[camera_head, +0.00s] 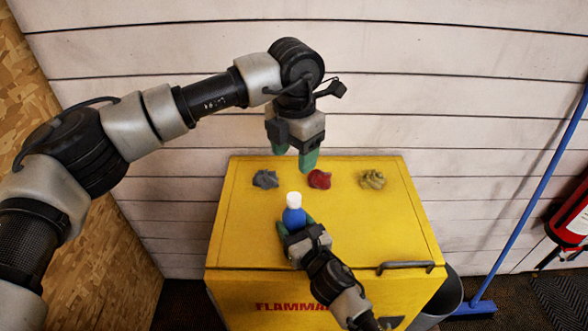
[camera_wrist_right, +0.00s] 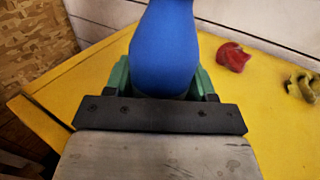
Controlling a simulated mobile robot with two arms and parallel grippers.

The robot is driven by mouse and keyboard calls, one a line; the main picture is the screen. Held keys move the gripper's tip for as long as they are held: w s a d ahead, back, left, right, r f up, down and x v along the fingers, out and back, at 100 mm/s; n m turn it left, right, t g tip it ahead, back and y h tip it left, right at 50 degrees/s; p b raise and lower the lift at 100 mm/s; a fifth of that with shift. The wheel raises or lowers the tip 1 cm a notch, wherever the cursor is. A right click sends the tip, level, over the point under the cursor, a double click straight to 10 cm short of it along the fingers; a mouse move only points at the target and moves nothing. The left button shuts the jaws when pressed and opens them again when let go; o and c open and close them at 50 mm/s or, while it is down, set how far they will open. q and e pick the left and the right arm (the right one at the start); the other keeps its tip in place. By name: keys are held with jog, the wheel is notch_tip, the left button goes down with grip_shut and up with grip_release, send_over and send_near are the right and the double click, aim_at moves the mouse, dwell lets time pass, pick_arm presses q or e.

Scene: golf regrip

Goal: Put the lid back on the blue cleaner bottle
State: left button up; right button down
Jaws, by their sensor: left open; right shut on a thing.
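The blue cleaner bottle (camera_head: 294,217) stands upright over the yellow cabinet top, with a white lid (camera_head: 294,198) at its top end. I cannot tell whether the lid is fully seated. My right gripper (camera_head: 296,226) is shut on the bottle's body from the front. In the right wrist view, the blue bottle (camera_wrist_right: 165,45) fills the space between the green fingers, and its top is out of frame. My left gripper (camera_head: 294,160) is open and empty, pointing down above and behind the bottle, apart from the lid.
On the yellow cabinet (camera_head: 385,225) lie a grey rag (camera_head: 265,179), a red rag (camera_head: 319,179) and a yellowish rag (camera_head: 372,179). A handle (camera_head: 405,267) is at its front right. A blue broom (camera_head: 530,205) and red extinguisher (camera_head: 572,215) are at right.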

pick_arm(q)
jog(key=shift+r, duration=0.45)
pick_arm(e)
jog(key=shift+c, duration=1.4)
grip_release()
jog(key=b+v, duration=0.1)
jog(key=v, duration=0.9)
jog(key=shift+f+b, duration=0.15)
jog(key=shift+b, duration=0.25)
pick_arm(q)
notch_tip(320, 180, down, 2)
pick_arm(e)
jog(key=shift+s+d, duration=0.2)
jog(key=shift+s, duration=0.15)
